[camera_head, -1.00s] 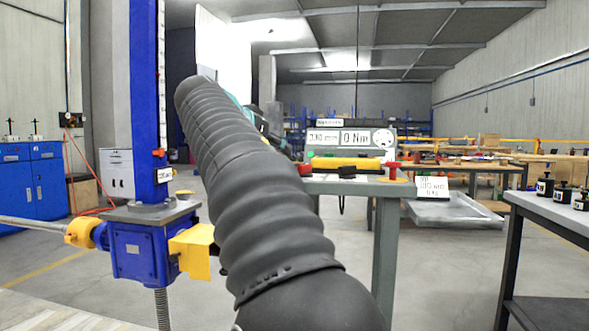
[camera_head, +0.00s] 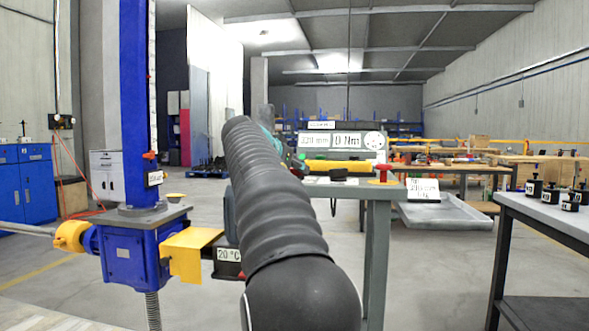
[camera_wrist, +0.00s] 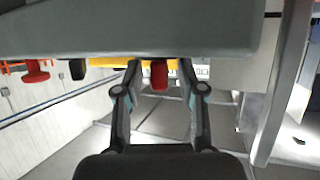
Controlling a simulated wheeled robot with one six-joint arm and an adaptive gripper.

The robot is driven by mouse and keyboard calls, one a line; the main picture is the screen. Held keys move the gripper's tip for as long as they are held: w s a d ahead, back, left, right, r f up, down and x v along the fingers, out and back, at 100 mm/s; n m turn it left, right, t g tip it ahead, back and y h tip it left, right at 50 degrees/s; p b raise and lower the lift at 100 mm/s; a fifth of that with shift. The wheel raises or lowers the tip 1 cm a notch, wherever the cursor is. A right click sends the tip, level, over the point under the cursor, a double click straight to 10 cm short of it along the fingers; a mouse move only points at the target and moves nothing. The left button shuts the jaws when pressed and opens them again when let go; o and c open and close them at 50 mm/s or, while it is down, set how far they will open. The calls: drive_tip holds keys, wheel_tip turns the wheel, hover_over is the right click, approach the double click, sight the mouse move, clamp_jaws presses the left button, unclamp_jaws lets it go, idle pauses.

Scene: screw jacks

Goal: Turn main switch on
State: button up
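A test bench (camera_head: 385,190) carries a panel with readouts (camera_head: 330,140) "330 mm" and "0 Nm". On it are a yellow block (camera_head: 343,166), a black knob (camera_head: 338,174) and a red-topped knob on a yellow disc (camera_head: 381,172). In the wrist view, which looks upside down, a red handle (camera_wrist: 159,74) shows between the fingertips of my gripper (camera_wrist: 160,68). The fingers are spread, with gaps on both sides of the handle. The red-topped knob (camera_wrist: 36,73) and black knob (camera_wrist: 77,69) are left. No switch label is readable. My arm hides the gripper in the head view.
A blue screw jack (camera_head: 135,250) with a yellow bracket (camera_head: 190,250) stands close on the left, by a "20 °C" display (camera_head: 229,255). A table with black weights (camera_head: 535,190) is on the right.

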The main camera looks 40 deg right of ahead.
drive_tip(key=shift+c, duration=0.2)
clamp_jaws()
drive_tip(key=shift+s+d+n+t+y+b, duration=0.15)
drive_tip(key=shift+n+t+y+b, duration=0.3)
drive_tip(key=shift+n+t, duration=0.25)
drive_tip(key=shift+n+t+y+p, duration=0.3)
drive_tip(key=shift+n+t+y, duration=0.45)
drive_tip(key=shift+n+t, duration=0.55)
